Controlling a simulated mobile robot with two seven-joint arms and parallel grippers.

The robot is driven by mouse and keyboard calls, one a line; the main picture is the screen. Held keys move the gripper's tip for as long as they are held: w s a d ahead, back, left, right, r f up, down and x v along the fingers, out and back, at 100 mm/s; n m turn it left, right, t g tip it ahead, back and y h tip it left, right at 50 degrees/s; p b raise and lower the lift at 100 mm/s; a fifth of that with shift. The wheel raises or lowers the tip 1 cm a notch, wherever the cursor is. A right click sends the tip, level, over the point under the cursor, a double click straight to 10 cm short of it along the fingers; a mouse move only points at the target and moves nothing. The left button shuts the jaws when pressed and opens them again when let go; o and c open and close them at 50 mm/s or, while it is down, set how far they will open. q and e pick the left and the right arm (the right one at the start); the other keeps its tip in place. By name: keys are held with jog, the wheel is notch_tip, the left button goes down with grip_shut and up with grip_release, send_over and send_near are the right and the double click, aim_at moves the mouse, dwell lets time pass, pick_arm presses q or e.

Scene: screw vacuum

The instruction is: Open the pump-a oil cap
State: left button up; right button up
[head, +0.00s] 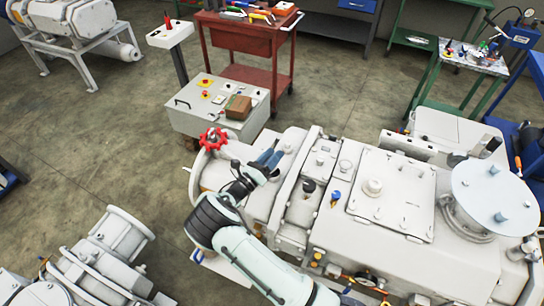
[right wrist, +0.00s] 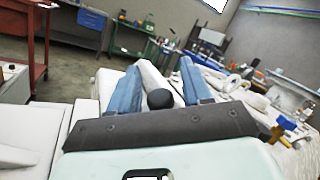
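The large white pump (head: 300,225) fills the middle and right of the head view. A black round cap (head: 309,186) sits on its top, just right of my right gripper; I cannot tell for certain that this is the oil cap. My right gripper (head: 269,158) is over the pump's left end, with its two blue fingers apart. In the right wrist view the fingers of the right gripper (right wrist: 158,80) are spread, and a black round knob (right wrist: 160,98) shows between them, apart from both. Nothing is seen held. My left gripper is not in view.
A red handwheel (head: 213,139) stands at the pump's left end. A grey control box (head: 219,104) is behind it, with a red tool cart (head: 245,45) further back. Open floor (head: 90,150) lies left.

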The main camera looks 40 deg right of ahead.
jog(key=b+v, duration=0.1)
jog(key=v, duration=1.2)
jog(key=shift+a+b, duration=0.25)
jog(key=shift+b, duration=0.15)
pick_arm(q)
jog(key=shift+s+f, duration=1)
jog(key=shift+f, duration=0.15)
pick_arm(e)
jog(key=shift+c, duration=0.3)
